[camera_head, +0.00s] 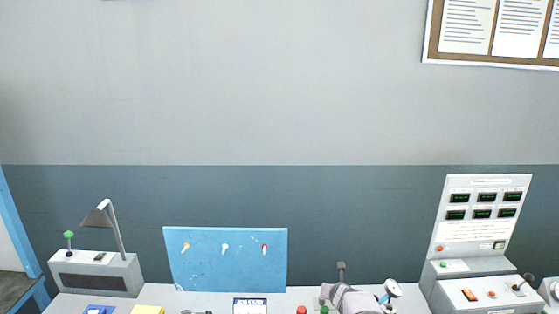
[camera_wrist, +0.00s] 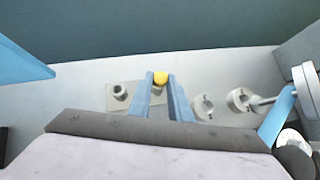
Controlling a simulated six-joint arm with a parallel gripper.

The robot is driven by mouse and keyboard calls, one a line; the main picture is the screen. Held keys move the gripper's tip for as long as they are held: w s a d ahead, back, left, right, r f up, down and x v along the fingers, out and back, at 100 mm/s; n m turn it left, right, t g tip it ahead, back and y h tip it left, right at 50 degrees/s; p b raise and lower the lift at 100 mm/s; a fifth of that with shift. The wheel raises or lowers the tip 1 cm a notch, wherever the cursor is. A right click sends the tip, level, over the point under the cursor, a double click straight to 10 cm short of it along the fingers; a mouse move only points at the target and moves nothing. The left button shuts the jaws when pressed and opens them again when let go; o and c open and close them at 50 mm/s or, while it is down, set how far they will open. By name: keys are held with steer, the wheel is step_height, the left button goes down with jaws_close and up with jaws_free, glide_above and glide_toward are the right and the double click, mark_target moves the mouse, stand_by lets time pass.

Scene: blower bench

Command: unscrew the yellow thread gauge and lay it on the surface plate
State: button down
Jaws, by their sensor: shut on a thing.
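My gripper (camera_wrist: 160,84) shows in the wrist view, its two blue-grey fingers closed on the yellow thread gauge (camera_wrist: 160,77). Only the gauge's rounded yellow top shows at the fingertips. Its lower part is hidden, so I cannot tell whether it still sits in a thread. A flat grey plate (camera_wrist: 112,102) with a dark-topped fitting (camera_wrist: 120,91) lies just left of and behind the fingers. I cannot tell whether any visible surface is the surface plate. In the head view the fingers and the gauge are not visible.
Round grey fittings (camera_wrist: 203,106) stand right of the fingers. A blue board (camera_head: 225,260) with small hanging items stands at the back. A lamp (camera_head: 104,215) is at left, and a console (camera_head: 478,225) with displays is at right. A red button (camera_head: 302,310) shows at the bottom.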

steer(key=shift+w+a+n+y+p, duration=0.1)
steer(key=shift+a+n+y+p, duration=0.5)
steer(key=shift+p, duration=0.9)
steer(key=shift+d, duration=0.2)
steer(key=c, duration=1.9)
jaws_free()
steer(key=shift+f, duration=0.1)
steer(key=shift+m+h+b, duration=0.4)
steer(key=shift+b, duration=0.1)
steer(key=shift+f+b, duration=0.15)
steer(key=shift+b, duration=0.2)
steer(key=m+h+b, duration=0.1)
steer(key=m+b, duration=0.1)
steer(key=b, duration=0.1)
steer(key=shift+g+h, duration=0.3)
steer(key=shift+h, duration=0.1)
steer(key=shift+d+m+b, duration=0.15)
steer(key=shift+m+b, duration=0.35)
steer(key=shift+b, duration=0.1)
steer(key=shift+r+m+h+b, duration=0.2)
steer(key=shift+m+h+b, duration=0.1)
steer(key=shift+h+b, duration=0.1)
